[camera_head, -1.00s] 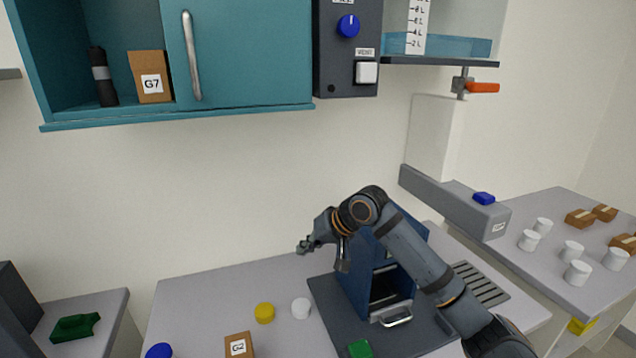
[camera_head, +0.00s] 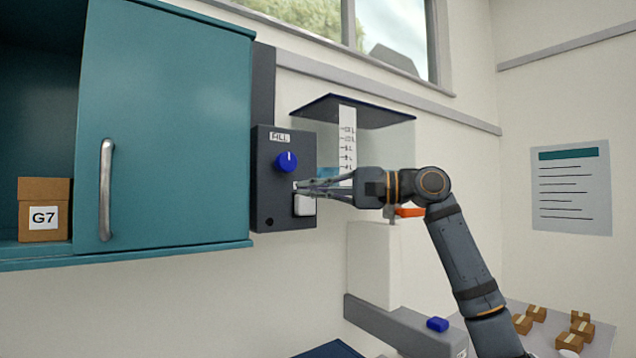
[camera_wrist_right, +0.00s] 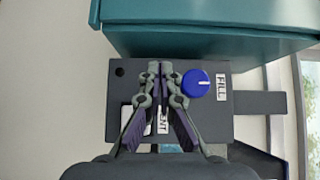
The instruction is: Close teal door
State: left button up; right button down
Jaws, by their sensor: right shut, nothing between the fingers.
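The teal door (camera_head: 170,130) covers the right part of the teal wall cabinet (camera_head: 125,253). Its upright grey handle (camera_head: 106,190) is near the door's left edge. The cabinet's left part is open, and a brown G7 box (camera_head: 44,209) stands inside. My right gripper (camera_head: 300,187) is shut and empty, right of the door, in front of the dark control panel (camera_head: 275,150) at its white button (camera_head: 304,206). I cannot tell whether it touches the button. In the right wrist view the closed fingertips (camera_wrist_right: 160,66) lie over the panel, and the cabinet's teal edge (camera_wrist_right: 210,38) is close beyond them. My left gripper is out of view.
A blue knob (camera_head: 286,161) is on the panel just above my fingers. A clear tank with a white scale (camera_head: 347,145) and an orange valve handle (camera_head: 409,212) are to the right, close to my arm. Wall below the cabinet is clear.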

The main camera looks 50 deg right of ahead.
aim_at(245, 188)
jog(key=w+a+p, duration=0.1)
jog(key=a, duration=0.1)
jog(key=w+a+p, duration=0.1)
jog(key=w+a, duration=0.1)
jog(key=w+a+p, duration=0.1)
jog(key=w+a, duration=0.1)
jog(key=a, duration=0.1)
jog(key=shift+w, duration=0.15)
jog(key=shift+w+d, duration=0.1)
jog(key=shift+w, duration=0.05)
